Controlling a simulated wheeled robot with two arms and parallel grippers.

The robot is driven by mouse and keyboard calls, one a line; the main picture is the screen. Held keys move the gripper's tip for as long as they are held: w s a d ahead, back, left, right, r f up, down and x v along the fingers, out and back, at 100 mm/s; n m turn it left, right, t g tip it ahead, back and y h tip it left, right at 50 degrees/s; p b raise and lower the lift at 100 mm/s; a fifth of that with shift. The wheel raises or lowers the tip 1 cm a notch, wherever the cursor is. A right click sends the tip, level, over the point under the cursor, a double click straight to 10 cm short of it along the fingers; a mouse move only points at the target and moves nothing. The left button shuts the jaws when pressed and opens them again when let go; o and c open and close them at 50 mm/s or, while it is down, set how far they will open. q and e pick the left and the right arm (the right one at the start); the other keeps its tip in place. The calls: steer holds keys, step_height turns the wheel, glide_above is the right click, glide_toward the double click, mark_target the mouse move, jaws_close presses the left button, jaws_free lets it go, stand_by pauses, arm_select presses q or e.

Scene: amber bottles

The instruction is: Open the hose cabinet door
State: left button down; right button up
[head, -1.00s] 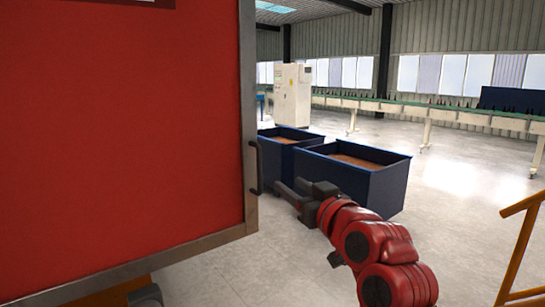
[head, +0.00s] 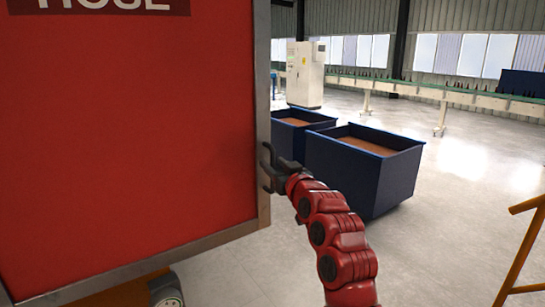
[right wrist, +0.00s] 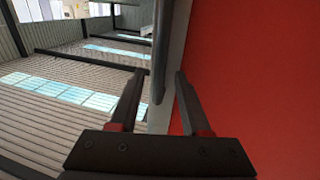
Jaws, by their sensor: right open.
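The hose cabinet door (head: 130,140) is a large red panel with a grey metal frame, filling the left of the head view. A dark sign at its top has cut-off lettering that reads HOSE. I see no gap at its right edge. My right gripper (head: 267,168) is open at that edge, by the handle, which it largely hides in the head view. In the right wrist view the dark bar handle (right wrist: 160,55) lies between the two open fingers (right wrist: 157,100), and the jaws are not closed on it. My left gripper is not in view.
Two blue bins stand beyond my right arm, the nearer one (head: 350,180) close to it. A white electrical cabinet (head: 305,75) and a conveyor with bottles stand farther back. An orange rail (head: 525,245) is at the right. The floor between is clear.

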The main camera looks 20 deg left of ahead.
steer(key=shift+x, duration=0.9)
steer(key=shift+d+f, duration=0.1)
steer(key=shift+f, duration=0.05)
steer(key=shift+c, duration=0.2)
jaws_close()
stand_by(0.6)
